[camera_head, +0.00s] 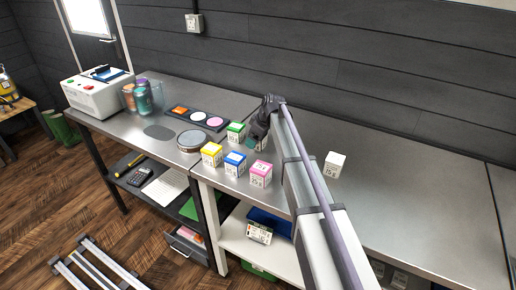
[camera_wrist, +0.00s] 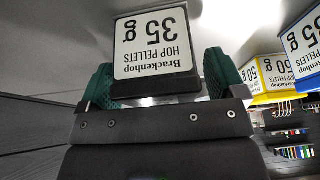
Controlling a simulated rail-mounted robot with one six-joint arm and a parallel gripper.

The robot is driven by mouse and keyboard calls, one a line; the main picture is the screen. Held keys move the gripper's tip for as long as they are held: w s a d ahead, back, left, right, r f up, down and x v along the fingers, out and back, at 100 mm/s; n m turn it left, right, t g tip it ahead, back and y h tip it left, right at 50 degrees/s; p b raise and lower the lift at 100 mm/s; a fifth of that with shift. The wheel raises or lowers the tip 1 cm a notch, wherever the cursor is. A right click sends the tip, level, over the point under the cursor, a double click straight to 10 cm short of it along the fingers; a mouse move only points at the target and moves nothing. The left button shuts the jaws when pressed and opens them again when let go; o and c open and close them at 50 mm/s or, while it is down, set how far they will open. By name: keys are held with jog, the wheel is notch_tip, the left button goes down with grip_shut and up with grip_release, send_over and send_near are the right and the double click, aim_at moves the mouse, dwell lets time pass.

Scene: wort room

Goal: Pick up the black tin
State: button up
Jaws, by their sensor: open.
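My gripper (camera_wrist: 162,78) is open, with one green-padded finger on each side of the tin's near part. Gaps seem to show between the pads and the tin, so I cannot tell whether they touch. In the head view my gripper (camera_head: 259,138) is low over the worktop, just right of the green tin. There my gripper and arm hide most or all of the black tin.
Green (camera_head: 235,132), yellow (camera_head: 212,154), blue (camera_head: 235,163) and pink (camera_head: 260,173) tins stand close on the left. A white tin (camera_head: 334,165) stands right of my arm. A round grey dish (camera_head: 190,141) and a tray with coloured discs (camera_head: 198,118) lie further left.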

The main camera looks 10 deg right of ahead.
jog(key=shift+r, duration=0.15)
jog(key=c, duration=1.1)
